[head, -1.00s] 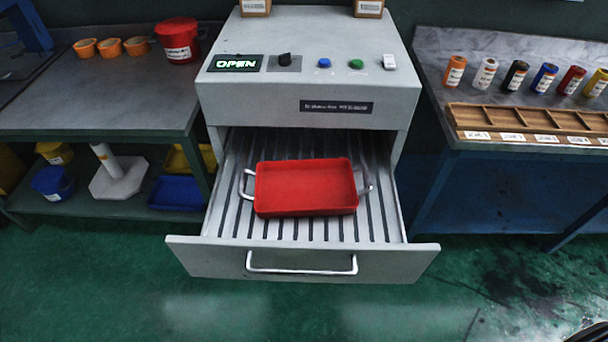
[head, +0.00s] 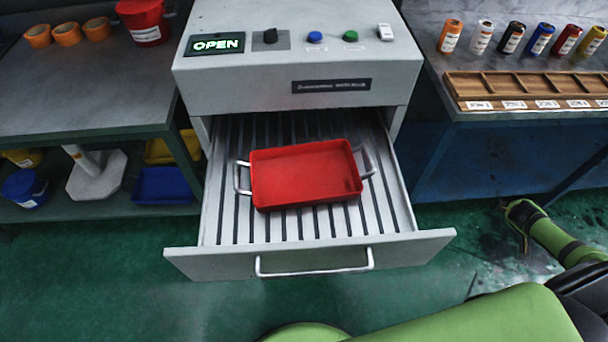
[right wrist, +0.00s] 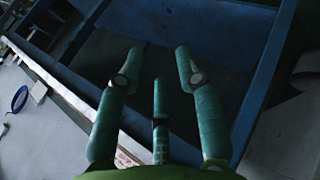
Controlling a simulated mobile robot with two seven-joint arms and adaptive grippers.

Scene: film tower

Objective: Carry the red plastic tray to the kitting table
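The red plastic tray (head: 306,174) lies in the pulled-out drawer (head: 215,262) of a grey machine in the head view. It is empty and has a metal handle at each end. No gripper touches it. My right gripper's three fingers (right wrist: 158,62) are spread with nothing between them in the right wrist view, in front of blue metalwork. Part of my right arm shows at the lower right of the head view, apart from the tray. My left gripper is out of view. I cannot tell from any label which table is the kitting table.
The machine's display (head: 216,44) reads OPEN. The right table (head: 470,125) holds a divided wooden rack (head: 530,88) and several coloured canisters. The left table (head: 80,100) holds orange rings and a red bucket (head: 145,22). The green floor before the drawer is clear at left.

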